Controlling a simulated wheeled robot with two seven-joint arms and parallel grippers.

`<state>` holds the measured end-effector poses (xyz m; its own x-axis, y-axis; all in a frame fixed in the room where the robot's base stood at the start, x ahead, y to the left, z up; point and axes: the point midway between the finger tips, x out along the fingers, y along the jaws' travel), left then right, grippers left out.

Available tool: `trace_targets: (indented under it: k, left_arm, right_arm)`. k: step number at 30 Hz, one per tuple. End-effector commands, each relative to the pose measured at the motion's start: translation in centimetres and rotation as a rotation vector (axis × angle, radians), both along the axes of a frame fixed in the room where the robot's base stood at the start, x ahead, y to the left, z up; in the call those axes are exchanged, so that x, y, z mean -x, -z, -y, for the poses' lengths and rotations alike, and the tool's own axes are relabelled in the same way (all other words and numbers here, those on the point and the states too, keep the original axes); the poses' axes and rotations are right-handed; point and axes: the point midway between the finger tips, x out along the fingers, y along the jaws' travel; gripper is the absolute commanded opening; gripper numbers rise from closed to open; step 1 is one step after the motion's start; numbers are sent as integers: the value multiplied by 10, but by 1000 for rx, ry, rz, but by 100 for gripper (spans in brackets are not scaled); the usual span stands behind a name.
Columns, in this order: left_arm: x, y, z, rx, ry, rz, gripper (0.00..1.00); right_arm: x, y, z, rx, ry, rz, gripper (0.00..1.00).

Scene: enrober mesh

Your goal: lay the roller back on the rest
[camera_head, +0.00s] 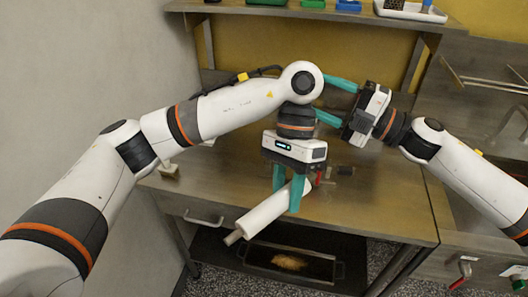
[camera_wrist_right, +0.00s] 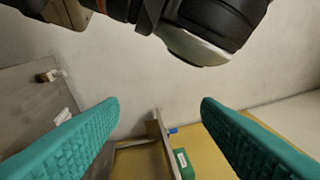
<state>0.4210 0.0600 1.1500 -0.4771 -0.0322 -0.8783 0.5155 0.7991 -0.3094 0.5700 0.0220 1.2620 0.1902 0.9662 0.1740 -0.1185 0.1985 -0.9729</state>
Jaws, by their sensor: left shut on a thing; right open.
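The white roller (camera_head: 262,215) is in the head view, held between the teal fingers of my left gripper (camera_head: 287,198). It slants from lower left to upper right over the table's front edge, with a thinner handle at its lower end. My right gripper (camera_head: 322,97) is open and empty, fingers pointing left, behind my left wrist. Its two fingers also show in the right wrist view (camera_wrist_right: 160,104) with nothing between them. A small pale block (camera_head: 169,171) stands at the table's left edge; I cannot tell if it is part of the rest.
The wooden table (camera_head: 375,205) is mostly clear right of the roller. A shelf (camera_head: 320,14) with green and blue items and a white tray (camera_head: 410,12) spans the back. A dark tray (camera_head: 340,272) sits below the tabletop. A grey wall (camera_head: 90,60) bounds the left.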

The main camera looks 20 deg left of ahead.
Motion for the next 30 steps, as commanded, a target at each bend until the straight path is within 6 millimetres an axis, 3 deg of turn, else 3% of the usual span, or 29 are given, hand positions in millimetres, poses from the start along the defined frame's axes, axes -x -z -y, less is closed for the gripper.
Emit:
trace_targets:
  k: [1, 5, 9, 12, 15, 17, 20, 24, 27, 30]
  left_arm:
    - [0, 0, 0, 0, 0, 0, 0]
    - [0, 0, 0, 0, 0, 0, 0]
    - [0, 0, 0, 0, 0, 0, 0]
    - [0, 0, 0, 0, 0, 0, 0]
    - [0, 0, 0, 0, 0, 0, 0]
    - [0, 0, 0, 0, 0, 0, 0]
    - [0, 0, 0, 0, 0, 0, 0]
    - [0, 0, 0, 0, 0, 0, 0]
    - [0, 0, 0, 0, 0, 0, 0]
    - [0, 0, 0, 0, 0, 0, 0]
  right_arm:
    - [3, -33, -11, -17, -13, 121, 58]
    - [19, -107, -30, -55, -26, 424, 58]
    - [46, -183, -45, -108, -29, 739, 58]
    - [73, -232, -52, -150, -28, 956, 58]
    - [114, -260, -71, -157, -85, 1213, 58]
    - [140, -248, -90, -111, -181, 1359, 58]
    - [174, -211, -115, -16, -376, 1568, 58]
    - [213, -142, -134, 146, -736, 1868, 58]
    - [224, -88, -129, 285, -1064, 2059, 58]
    - [220, -47, -111, 424, -1393, 2179, 58]
